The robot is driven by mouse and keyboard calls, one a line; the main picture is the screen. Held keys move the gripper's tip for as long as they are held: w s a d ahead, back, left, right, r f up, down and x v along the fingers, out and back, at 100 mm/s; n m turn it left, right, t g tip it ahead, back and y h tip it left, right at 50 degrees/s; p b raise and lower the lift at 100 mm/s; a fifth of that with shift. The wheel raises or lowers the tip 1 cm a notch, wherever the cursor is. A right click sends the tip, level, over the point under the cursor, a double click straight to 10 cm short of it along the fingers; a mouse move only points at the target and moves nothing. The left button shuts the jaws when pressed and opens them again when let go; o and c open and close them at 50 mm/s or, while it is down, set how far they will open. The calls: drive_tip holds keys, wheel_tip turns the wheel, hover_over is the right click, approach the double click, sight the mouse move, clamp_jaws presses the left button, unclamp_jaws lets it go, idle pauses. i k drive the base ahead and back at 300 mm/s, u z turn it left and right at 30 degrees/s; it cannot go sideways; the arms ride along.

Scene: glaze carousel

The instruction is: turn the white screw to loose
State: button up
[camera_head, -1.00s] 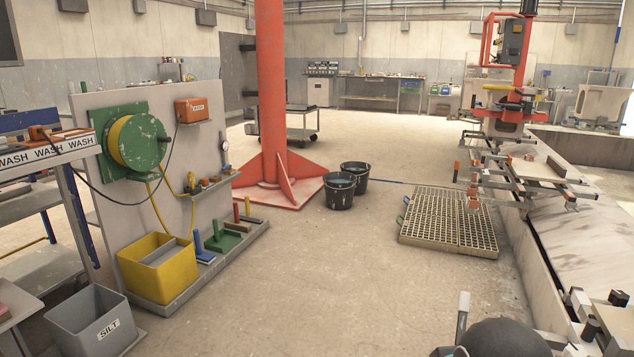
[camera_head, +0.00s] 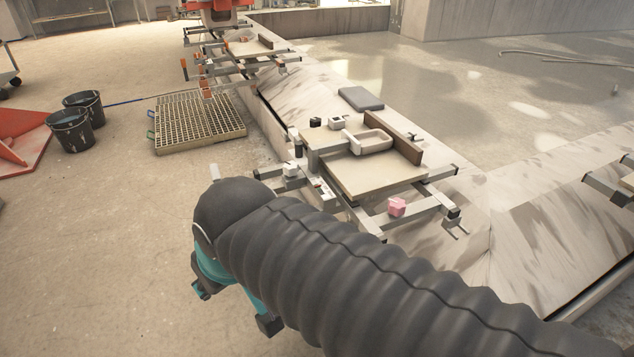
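A metal clamping frame with a pale board (camera_head: 372,178) lies on the carousel's stone-look rim in the middle of the picture. Small white blocks or knobs sit on it: one at the frame's left end (camera_head: 291,170) and another by the black knobs at its back (camera_head: 335,123). I cannot tell which, if either, is the white screw. My arm in its black ribbed sleeve crosses the foreground and hides part of the frame's near side. My gripper (camera_head: 236,308), teal with dark tips, shows partly below the sleeve, left of the frame and apart from it. Its opening is unclear.
A pink block (camera_head: 397,207) and a pale dish (camera_head: 372,141) sit on the frame. A dark grey slab (camera_head: 361,98) lies behind it. A slatted pallet (camera_head: 200,122) and black buckets (camera_head: 70,130) stand at left. The floor at lower left is clear.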

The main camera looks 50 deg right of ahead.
sight(291, 168)
drive_tip(key=z, duration=1.25)
drive_tip(key=i, duration=0.3)
drive_tip(key=z, duration=2.35)
drive_tip(key=k, duration=1.05)
drive_tip(key=u, duration=1.7)
drive_tip(key=i, duration=0.5)
drive_tip(key=z, duration=0.05)
